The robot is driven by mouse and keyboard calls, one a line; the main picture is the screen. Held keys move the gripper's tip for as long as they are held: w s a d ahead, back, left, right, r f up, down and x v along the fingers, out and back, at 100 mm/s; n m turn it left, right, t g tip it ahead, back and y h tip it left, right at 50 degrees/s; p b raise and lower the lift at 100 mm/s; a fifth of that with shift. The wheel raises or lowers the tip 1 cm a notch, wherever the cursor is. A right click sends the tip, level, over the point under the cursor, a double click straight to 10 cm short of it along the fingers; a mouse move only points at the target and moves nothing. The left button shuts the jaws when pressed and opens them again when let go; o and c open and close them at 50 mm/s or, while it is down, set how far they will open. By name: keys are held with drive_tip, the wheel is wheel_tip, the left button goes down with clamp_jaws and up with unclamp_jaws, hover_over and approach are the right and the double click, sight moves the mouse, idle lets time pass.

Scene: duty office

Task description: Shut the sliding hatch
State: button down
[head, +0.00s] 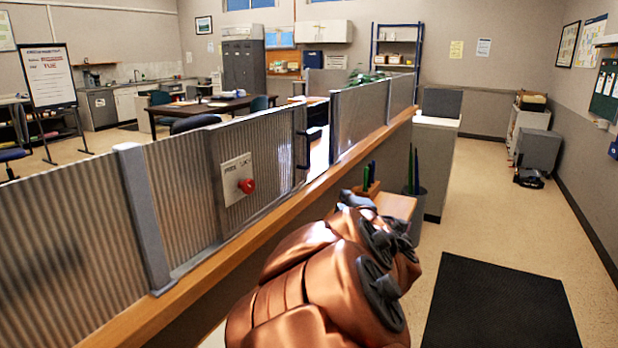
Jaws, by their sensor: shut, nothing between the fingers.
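The sliding hatch (262,150) is a ribbed, see-through panel in a grey frame along the wooden counter, left of centre. A dark upright handle (304,148) sits near its right edge. An open gap shows between that edge and the fixed panel (360,118) to its right. My gripper (356,199) shows only in small part, beyond my copper arm, on the near side of the counter. It is apart from the handle and appears shut and empty; its fingertips are hard to make out.
The wooden counter ledge (230,246) runs diagonally below the panels. A pen holder (366,190) and a dark bin (414,205) with green upright items stand close beyond my arm. A black mat (500,305) lies on the open floor at right.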

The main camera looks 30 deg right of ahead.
drive_tip(key=w+a+n+t+y+p, duration=0.3)
drive_tip(key=w+a+n+y, duration=0.2)
drive_tip(key=w+n+y, duration=0.15)
drive_tip(key=w+d+r+p, duration=0.1)
drive_tip(key=w+d+p, duration=0.2)
drive_tip(key=w, duration=0.6)
drive_tip(key=shift+w+n+h+p, duration=0.2)
drive_tip(key=shift+n+h+p, duration=0.15)
drive_tip(key=shift+h, duration=0.1)
drive_tip(key=shift+r, duration=0.1)
idle(0.4)
